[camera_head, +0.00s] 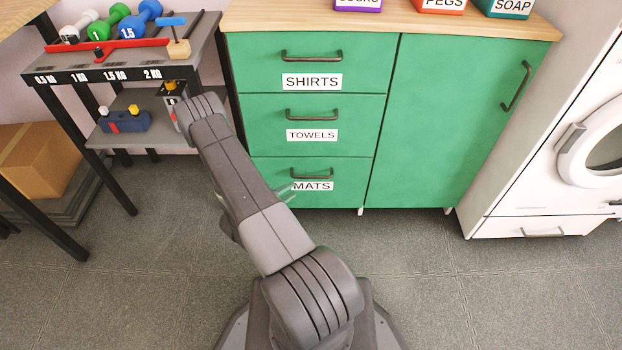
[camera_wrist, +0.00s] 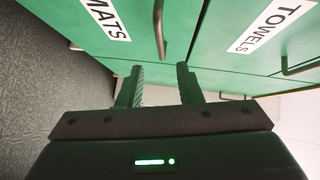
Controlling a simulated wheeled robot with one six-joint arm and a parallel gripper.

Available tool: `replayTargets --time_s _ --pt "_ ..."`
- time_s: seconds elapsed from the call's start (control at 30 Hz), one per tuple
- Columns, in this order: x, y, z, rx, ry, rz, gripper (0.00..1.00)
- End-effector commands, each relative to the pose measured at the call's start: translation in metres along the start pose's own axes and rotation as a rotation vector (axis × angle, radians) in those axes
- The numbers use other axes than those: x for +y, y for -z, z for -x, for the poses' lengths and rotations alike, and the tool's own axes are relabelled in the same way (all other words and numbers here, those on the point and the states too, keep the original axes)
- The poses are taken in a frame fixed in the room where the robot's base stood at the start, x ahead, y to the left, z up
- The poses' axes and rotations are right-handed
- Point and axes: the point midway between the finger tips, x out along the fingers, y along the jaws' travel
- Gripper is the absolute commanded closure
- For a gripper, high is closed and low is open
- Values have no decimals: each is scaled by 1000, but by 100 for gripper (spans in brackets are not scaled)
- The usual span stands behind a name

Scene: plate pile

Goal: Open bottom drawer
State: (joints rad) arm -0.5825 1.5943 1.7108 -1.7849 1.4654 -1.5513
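The bottom drawer (camera_head: 345,197) is the green one labelled MATS, low on the left of the cabinet, and it looks closed flush. Its dark bar handle (camera_head: 312,174) sits above the label. In the wrist view the handle (camera_wrist: 159,30) stands upright in the picture, beyond my fingertips and roughly in line with the space between them. My gripper (camera_wrist: 160,84) is open, with its two fingers apart and nothing between them. It appears short of the handle. In the head view my arm mostly hides the gripper, which is left of the handle.
The TOWELS drawer (camera_head: 280,125) and SHIRTS drawer (camera_head: 260,62) above are closed. A green door (camera_head: 440,120) is on the right, with a white washing machine (camera_head: 540,180) beyond it. A rack (camera_head: 60,77) with dumbbells stands left. The floor before the cabinet is clear.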

Motion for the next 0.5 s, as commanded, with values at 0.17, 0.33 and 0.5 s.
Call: replayTargets --time_s 0.17,0.33,0.5 --pt "1 1 -29 5 0 -4 68" --pt "2 1 -56 6 0 -4 68" --pt "2 1 -82 5 0 -4 68"
